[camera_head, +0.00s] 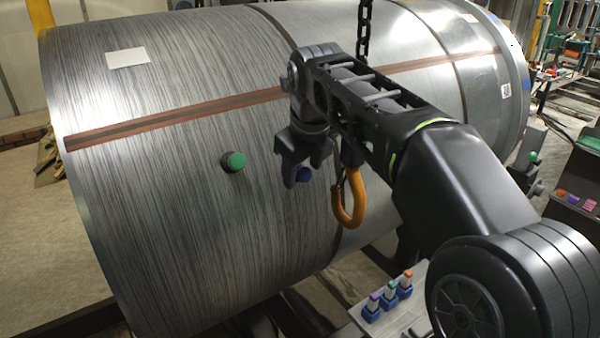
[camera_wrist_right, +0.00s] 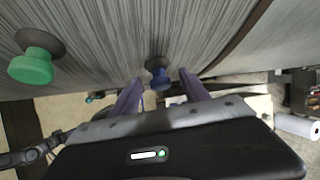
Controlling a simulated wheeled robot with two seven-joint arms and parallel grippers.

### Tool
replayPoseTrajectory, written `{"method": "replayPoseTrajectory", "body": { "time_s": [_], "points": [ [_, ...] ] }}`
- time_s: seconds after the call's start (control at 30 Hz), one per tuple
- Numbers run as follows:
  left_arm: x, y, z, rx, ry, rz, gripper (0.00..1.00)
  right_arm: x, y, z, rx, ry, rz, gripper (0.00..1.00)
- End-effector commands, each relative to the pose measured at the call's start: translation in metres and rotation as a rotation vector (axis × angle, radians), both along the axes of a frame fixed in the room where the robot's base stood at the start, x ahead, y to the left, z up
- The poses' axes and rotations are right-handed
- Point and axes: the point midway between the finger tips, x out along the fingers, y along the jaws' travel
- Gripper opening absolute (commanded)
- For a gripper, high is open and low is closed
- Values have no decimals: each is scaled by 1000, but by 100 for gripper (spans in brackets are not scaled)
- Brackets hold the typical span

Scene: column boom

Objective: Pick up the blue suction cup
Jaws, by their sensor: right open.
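The blue suction cup (camera_head: 304,174) is on the curved side of the big grey steel coil (camera_head: 180,140), partly hidden behind my right gripper (camera_head: 297,178) in the head view. In the right wrist view the blue suction cup (camera_wrist_right: 158,74) shows a blue knob on a dark round base. My right gripper (camera_wrist_right: 160,80) is open, and the cup lines up with the gap between its fingertips. I see no contact, and I cannot tell how far the knob is between the fingers. My left gripper is not in view.
A green suction cup (camera_head: 235,161) is on the coil to the left; it also shows in the wrist view (camera_wrist_right: 32,66). An orange hook (camera_head: 350,205) hangs close to my right gripper, below a chain (camera_head: 364,30). A tray with several small bottles (camera_head: 388,296) stands below.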

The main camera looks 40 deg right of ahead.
Motion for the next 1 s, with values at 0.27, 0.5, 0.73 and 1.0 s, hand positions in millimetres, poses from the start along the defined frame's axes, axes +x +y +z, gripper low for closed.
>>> {"method": "replayPoseTrajectory", "body": {
  "time_s": [0.27,0.5,0.73,1.0],
  "points": [
    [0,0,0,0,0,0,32,0,0,0,0,0,0,43],
    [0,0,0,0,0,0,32,0,0,0,0,0,0,23],
    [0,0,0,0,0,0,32,0,0,0,0,0,0,5],
    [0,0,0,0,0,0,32,0,0,0,-1,-1,0,0]
  ]
}}
